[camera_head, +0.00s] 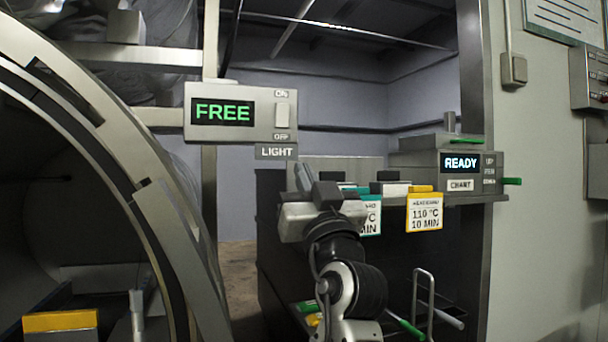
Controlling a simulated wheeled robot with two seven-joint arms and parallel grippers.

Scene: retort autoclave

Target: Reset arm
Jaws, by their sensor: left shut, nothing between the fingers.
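My left gripper (313,188) stands in the middle of the view, at the end of my arm that rises from the bottom edge. Its fingers point up and away, are shut and hold nothing. It is in front of a dark cabinet and to the left of the hanging tags. My right gripper is not in view.
At left is the round metal rim (120,140) of the open autoclave. A light switch box (240,112) reads FREE. A chart unit (459,171) reads READY. A yellow tag (424,212) reads 110 °C, 10 MIN. A wall (545,200) closes the right side.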

